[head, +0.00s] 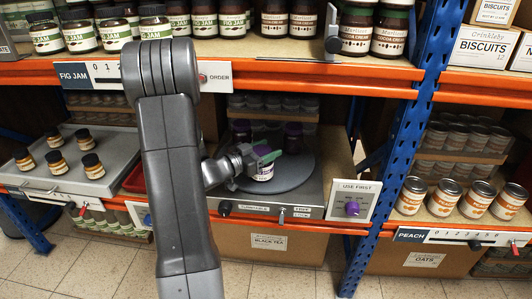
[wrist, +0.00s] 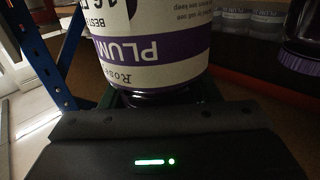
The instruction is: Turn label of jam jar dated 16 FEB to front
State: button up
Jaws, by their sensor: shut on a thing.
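A plum jam jar (head: 263,173) with a white and purple label is at the front of a round grey turntable (head: 300,178) on the middle shelf. My gripper (head: 262,155) is shut on it from the left. The wrist view shows the jar (wrist: 155,45) close up and upside down, with "PLUM" and part of a date beginning with 16; the rest of the date is cut off. I cannot tell whether the jar's base touches the turntable. Two dark jars stand behind, one at left (head: 240,131) and one at right (head: 293,137).
A panel marked USE FIRST (head: 352,187) with a purple item stands right of the turntable. A grey tray (head: 75,190) with several small jars is at left. A blue upright (head: 402,150) and peach cans (head: 445,197) are at right. Fig jam jars (head: 81,36) line the shelf above.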

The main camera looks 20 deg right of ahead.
jog(key=shift+r, duration=0.15)
jog(key=shift+f, duration=0.25)
jog(key=o, duration=1.6)
jog(key=shift+r, duration=0.15)
jog(key=shift+a, duration=0.2)
jog(key=p+v, duration=0.2)
jog(key=v, duration=0.9)
jog(key=shift+s+a, duration=0.2)
jog(key=shift+a, duration=0.15)
jog(key=shift+d, duration=0.1)
